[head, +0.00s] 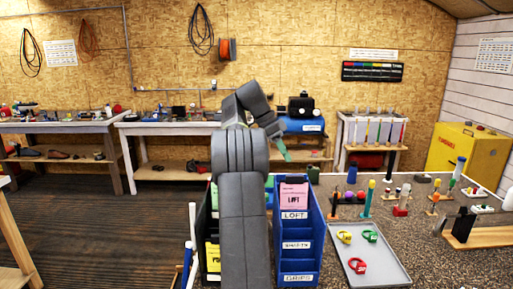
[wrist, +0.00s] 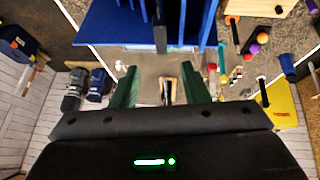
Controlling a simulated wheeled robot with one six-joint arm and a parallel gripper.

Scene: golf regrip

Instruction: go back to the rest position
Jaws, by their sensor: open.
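My gripper (head: 284,154) is raised above the bench in the middle of the head view, with a green finger showing beyond my folded grey arm. In the wrist view my gripper (wrist: 161,88) has its two green fingers spread wide apart. Nothing is held between them. The blue bin rack (head: 297,236), with labels LOFT and GRIPS, stands below and just right of my arm. My arm hides part of the bins behind it. In the wrist view a blue bin (wrist: 120,30) shows at the top, beyond the fingers.
A grey tray (head: 392,268) with red, yellow and green clamp-like items lies right of the bins. Several small upright tools and a black block on a wooden base (head: 480,237) stand farther right. A yellow cabinet (head: 468,151) and side benches (head: 60,127) stand behind. Air around my gripper looks clear.

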